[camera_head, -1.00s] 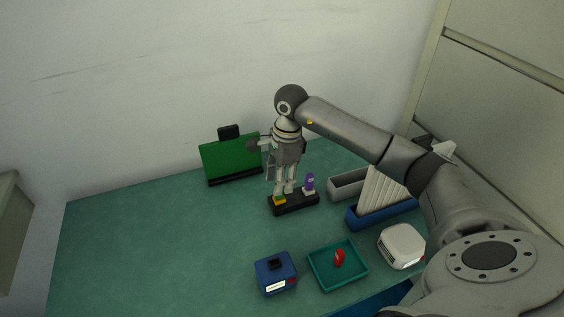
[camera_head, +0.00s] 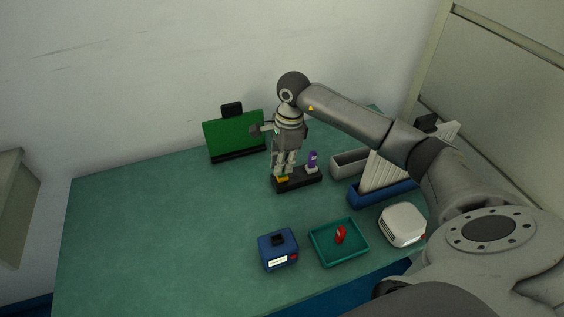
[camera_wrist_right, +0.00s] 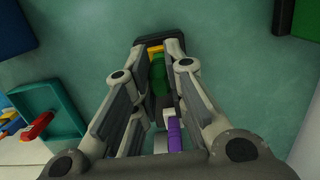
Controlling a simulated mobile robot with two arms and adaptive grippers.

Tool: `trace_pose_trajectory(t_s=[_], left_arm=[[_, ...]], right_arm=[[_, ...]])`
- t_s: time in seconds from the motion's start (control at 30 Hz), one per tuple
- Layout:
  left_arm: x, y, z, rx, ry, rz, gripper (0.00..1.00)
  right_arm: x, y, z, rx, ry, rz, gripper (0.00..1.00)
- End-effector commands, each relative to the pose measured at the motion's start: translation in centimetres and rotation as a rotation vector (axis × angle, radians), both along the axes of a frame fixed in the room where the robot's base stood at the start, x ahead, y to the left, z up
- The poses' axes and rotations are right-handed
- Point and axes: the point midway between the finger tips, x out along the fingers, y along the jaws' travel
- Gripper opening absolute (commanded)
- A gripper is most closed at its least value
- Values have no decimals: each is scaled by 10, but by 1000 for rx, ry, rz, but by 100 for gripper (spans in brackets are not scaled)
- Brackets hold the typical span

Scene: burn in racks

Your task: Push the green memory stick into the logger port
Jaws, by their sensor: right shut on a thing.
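The logger (camera_head: 278,250) is a blue box with a dark port on top, a white label and a red spot, near the table's front edge. My right gripper (camera_head: 286,170) points down at the black stick stand (camera_head: 299,181). In the right wrist view its fingers (camera_wrist_right: 161,60) are shut on the green memory stick (camera_wrist_right: 157,76), which is still at the stand. In the head view the fingers hide the green stick. A yellow stick (camera_head: 281,179) and a purple stick (camera_head: 313,159) are on either side of it. My left gripper is not in view.
A teal tray (camera_head: 355,259) with a red piece (camera_head: 340,235) is right of the logger. A white device (camera_head: 403,225), a blue rack (camera_head: 383,193) with pale boards and a grey bin (camera_head: 348,164) are at right. A green panel (camera_head: 233,135) stands behind. The left table is clear.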

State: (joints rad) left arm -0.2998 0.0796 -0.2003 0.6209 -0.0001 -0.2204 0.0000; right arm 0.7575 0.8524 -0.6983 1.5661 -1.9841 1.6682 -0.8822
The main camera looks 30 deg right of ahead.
Motion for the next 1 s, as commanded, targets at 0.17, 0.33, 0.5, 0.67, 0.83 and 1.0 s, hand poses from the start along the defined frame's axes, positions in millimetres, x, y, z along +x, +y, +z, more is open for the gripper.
trace_pose_trajectory(t_s=[0.17, 0.33, 0.5, 0.67, 0.83, 1.0], left_arm=[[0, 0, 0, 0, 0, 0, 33], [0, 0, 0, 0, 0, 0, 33], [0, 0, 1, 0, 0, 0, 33], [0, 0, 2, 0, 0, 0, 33], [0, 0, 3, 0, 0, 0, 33], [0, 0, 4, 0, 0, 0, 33]], right_arm=[[0, 0, 0, 0, -1, 0, 0], [0, 0, 1, 0, -1, 0, 0], [0, 0, 2, 0, -2, 0, 0], [0, 0, 4, 0, -1, 0, 0], [0, 0, 6, 0, -1, 0, 0], [0, 0, 8, 0, -1, 0, 0]])
